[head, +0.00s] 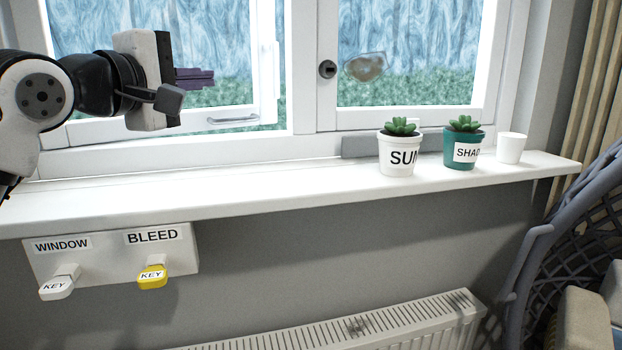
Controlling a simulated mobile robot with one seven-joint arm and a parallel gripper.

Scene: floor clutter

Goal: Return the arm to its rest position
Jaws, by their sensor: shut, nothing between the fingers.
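My gripper (172,97) is at the upper left in the head view, at the end of my white and black arm, which comes in from the left edge. It is raised above the left part of the white windowsill (260,193), in front of the left window pane. The fingers are shut and hold nothing. They touch nothing that I can see.
On the sill's right stand a white "SUN" pot (398,157), a teal "SHADE" pot (461,146) and a white cup (508,148). Below hang a white key (57,286) and a yellow key (152,276). A radiator (370,325) and wicker chair (540,235) stand lower right.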

